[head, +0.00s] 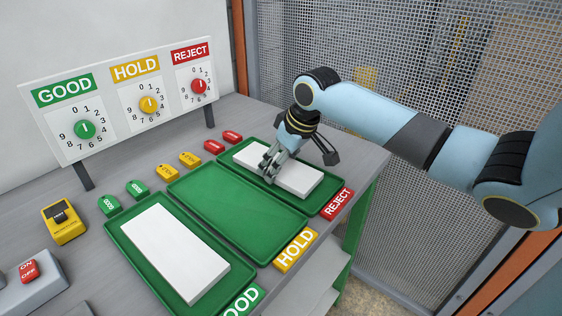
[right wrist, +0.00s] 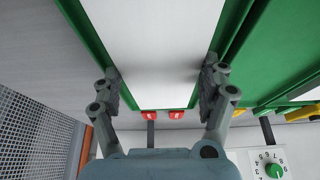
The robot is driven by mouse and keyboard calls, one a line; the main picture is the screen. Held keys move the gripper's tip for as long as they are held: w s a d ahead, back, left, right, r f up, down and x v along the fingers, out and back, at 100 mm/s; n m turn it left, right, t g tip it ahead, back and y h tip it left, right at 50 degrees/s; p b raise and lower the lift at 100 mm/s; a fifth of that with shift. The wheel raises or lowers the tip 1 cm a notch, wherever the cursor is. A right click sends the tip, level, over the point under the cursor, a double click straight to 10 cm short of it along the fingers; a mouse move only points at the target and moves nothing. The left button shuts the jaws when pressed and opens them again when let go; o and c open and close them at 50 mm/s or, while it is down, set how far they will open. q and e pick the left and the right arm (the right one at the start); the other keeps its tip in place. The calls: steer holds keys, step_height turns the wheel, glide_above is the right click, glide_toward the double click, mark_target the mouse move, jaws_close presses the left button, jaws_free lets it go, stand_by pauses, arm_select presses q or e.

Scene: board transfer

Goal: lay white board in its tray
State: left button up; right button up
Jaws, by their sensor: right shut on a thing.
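One white board (head: 303,182) is at the green REJECT tray (head: 321,205), lying flat and lined up with it. My right gripper (head: 272,165) is shut on this board near its far end. In the right wrist view the fingers (right wrist: 162,88) grip the two long edges of the board (right wrist: 155,40), with green tray rim on both sides. I cannot tell whether the board touches the tray floor. A second white board (head: 175,252) lies in the GOOD tray (head: 119,236). The middle HOLD tray (head: 235,213) is empty. My left gripper is not in view.
Green, yellow and red tags (head: 214,146) lie behind the trays. A dial panel (head: 119,100) stands at the back. A yellow box (head: 64,222) and a grey ON/OFF switch box (head: 42,287) are at left. A mesh fence (head: 400,60) stands behind my right arm.

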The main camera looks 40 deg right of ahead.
steer(key=shift+f, duration=0.2)
stand_by(0.3)
steer(key=o, duration=1.4)
steer(key=shift+f, duration=0.1)
steer(key=v, duration=1.2)
